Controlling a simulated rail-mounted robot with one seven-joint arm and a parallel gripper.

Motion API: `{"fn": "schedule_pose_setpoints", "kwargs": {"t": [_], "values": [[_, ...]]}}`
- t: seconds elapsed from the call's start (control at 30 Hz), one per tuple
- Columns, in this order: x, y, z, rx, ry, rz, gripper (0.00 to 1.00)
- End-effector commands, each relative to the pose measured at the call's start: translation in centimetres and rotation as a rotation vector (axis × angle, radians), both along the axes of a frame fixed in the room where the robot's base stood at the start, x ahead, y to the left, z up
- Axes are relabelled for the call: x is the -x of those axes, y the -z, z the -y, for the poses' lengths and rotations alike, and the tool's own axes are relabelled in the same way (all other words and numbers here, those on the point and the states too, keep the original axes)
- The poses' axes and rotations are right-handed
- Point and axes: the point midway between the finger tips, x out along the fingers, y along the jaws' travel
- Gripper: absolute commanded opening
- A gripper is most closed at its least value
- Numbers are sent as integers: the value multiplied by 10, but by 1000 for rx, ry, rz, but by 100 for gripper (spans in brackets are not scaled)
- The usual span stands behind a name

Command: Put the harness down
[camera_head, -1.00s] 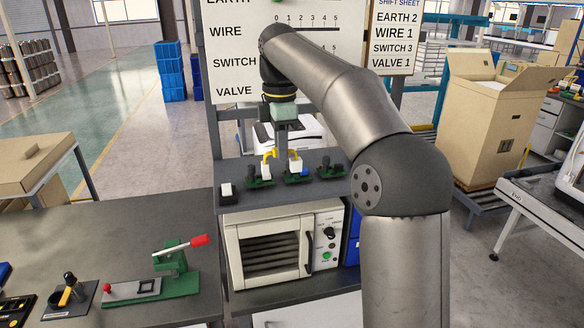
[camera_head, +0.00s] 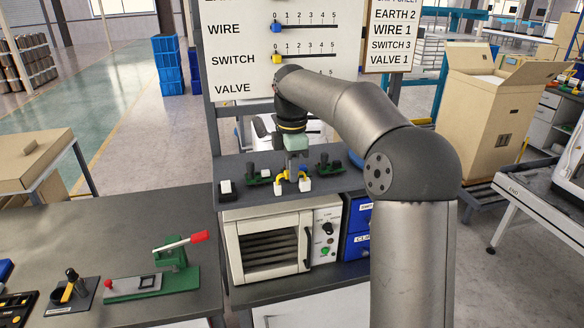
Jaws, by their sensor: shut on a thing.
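The harness (camera_head: 281,184) is a yellow cable with a white block at each end. It is at the front of the dark shelf (camera_head: 243,169) above the oven. My gripper (camera_head: 292,172) points down and is shut on the harness from above. The white ends hang low in front of the shelf's front edge or right at it; I cannot tell whether they touch it. My fingers are small in this view and partly merge with the harness.
A red-handled green press (camera_head: 172,272) stands on the left bench, whose middle is clear.

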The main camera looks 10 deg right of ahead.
Motion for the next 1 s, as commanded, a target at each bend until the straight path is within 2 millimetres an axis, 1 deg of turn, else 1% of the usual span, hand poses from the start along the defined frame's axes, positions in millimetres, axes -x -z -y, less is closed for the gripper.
{"fn": "schedule_pose_setpoints", "kwargs": {"t": [0.03,0.07,0.1,0.13,0.4,0.57,0.67,0.9,1.0], "values": [[0,2,0,0,0,0,0],[0,2,0,0,0,0,20],[0,2,0,0,0,0,31],[0,2,0,0,0,0,39],[0,1,0,0,0,0,39],[-1,-10,0,0,0,4,39],[-1,-27,0,0,0,5,39],[-1,-81,-1,-1,-1,4,39],[-1,-99,-1,-1,0,3,39]]}}
